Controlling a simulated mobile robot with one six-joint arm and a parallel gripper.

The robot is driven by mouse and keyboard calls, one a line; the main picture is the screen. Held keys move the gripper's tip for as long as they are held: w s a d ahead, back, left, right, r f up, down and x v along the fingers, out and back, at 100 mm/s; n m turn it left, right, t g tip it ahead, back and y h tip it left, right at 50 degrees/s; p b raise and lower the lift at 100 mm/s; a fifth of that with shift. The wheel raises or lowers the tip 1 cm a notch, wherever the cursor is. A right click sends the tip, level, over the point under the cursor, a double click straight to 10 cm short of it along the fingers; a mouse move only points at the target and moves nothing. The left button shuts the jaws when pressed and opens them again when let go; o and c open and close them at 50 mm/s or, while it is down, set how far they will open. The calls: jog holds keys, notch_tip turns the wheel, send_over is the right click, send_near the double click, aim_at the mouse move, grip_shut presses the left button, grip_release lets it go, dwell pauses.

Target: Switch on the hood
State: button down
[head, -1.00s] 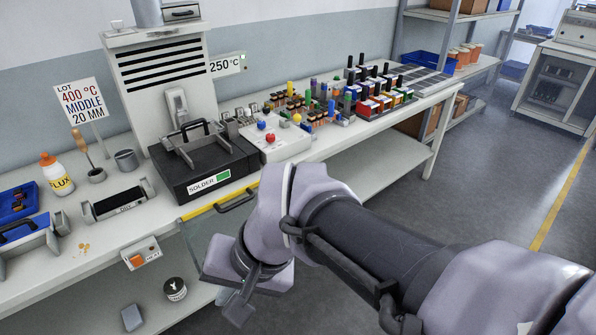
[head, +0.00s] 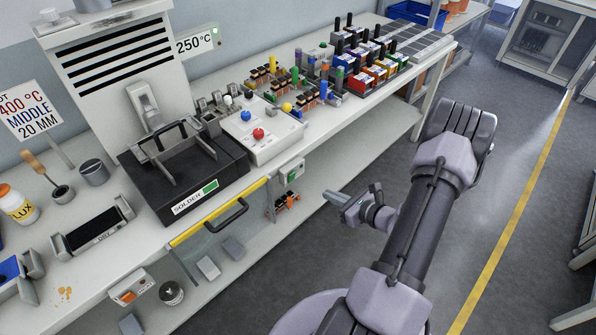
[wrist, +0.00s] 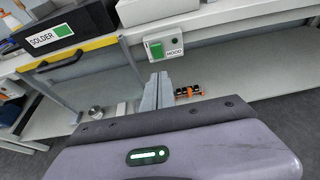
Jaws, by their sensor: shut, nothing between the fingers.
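The hood switch is a small pale box (head: 291,172) on the front edge of the bench, right of the yellow rail. My gripper (head: 330,197) is shut and empty, out in front of the bench, to the right of and slightly lower than the box in the head view. In the wrist view its closed fingertips (wrist: 159,77) point up the picture, just below the box and apart from it. The hood (head: 115,65) is the slotted grey housing at upper left.
The black solder unit (head: 185,170) stands on the bench behind the yellow rail (head: 218,213) and its dark handle. Connectors and a white box with coloured knobs (head: 262,133) lie to the right. A lower shelf (head: 345,165) runs under the bench. Open floor lies right.

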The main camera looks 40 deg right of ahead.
jog(key=shift+a, duration=0.1)
jog(key=b, duration=0.4)
send_near(293, 176)
notch_tip(293, 176, down, 3)
jog(key=w, duration=0.5)
jog(key=shift+w+a+r, duration=0.15)
jog(key=shift+a+r, duration=0.1)
jog(key=shift+r, duration=0.05)
jog(key=shift+w+r+b, duration=0.15)
jog(key=shift+w+b, duration=0.15)
